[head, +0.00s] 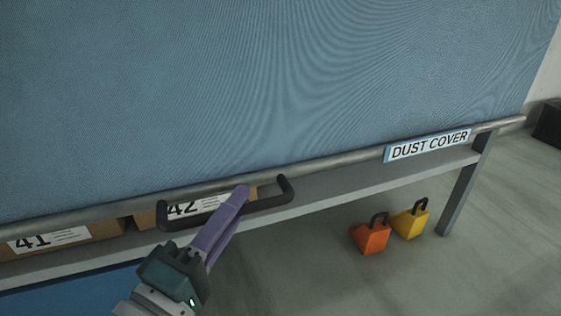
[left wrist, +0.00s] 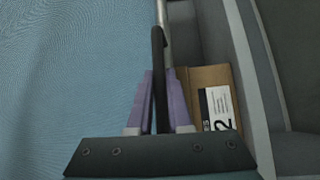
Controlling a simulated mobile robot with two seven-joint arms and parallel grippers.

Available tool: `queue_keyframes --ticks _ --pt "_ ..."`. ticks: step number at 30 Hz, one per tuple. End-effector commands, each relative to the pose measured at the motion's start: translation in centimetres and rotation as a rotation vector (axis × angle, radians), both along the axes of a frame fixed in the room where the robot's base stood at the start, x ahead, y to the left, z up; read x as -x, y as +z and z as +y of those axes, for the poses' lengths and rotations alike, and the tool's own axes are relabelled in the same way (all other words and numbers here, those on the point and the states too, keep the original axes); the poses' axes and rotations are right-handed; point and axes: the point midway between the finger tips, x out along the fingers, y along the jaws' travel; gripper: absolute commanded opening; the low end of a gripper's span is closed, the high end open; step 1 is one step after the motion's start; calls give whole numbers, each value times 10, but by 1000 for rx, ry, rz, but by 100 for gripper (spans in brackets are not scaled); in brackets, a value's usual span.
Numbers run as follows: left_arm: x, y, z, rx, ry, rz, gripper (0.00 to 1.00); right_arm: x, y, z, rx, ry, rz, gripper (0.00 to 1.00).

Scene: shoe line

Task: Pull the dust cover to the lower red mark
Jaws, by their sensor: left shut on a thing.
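The blue dust cover (head: 250,85) hangs across most of the head view. A grey bar (head: 335,162) runs along its lower edge and bears a "DUST COVER" label (head: 428,145). A black handle (head: 272,202) is fixed below the bar. My left gripper (head: 238,197), with purple fingers, is shut on the handle's grip. In the left wrist view the handle (left wrist: 158,58) runs between the two fingers (left wrist: 160,92), and the cover (left wrist: 70,75) fills the left side. No red mark is visible in either view. My right gripper is not in view.
Cardboard boxes marked 41 (head: 105,235) and 42 (head: 146,219) stand behind the bar on a grey shelf (head: 340,200). An orange weight-like object (head: 370,239) and a yellow one (head: 410,222) stand on the floor below. Open floor lies at the lower right.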

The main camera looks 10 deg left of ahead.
Motion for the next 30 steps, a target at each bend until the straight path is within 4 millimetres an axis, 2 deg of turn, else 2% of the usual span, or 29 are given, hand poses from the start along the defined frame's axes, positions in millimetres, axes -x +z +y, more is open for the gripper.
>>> queue_keyframes --ticks 3,4,12,19,22,30 --pt "0 0 0 0 0 1 0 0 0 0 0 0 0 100" --pt "0 0 0 0 -1 1 18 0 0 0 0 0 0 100" --pt "0 0 0 0 0 0 47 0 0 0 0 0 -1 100" --pt "1 1 0 0 0 0 47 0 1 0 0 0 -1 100" --pt "7 0 1 -2 0 3 47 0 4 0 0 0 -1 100" --pt "58 -6 12 -1 0 5 47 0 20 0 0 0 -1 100"
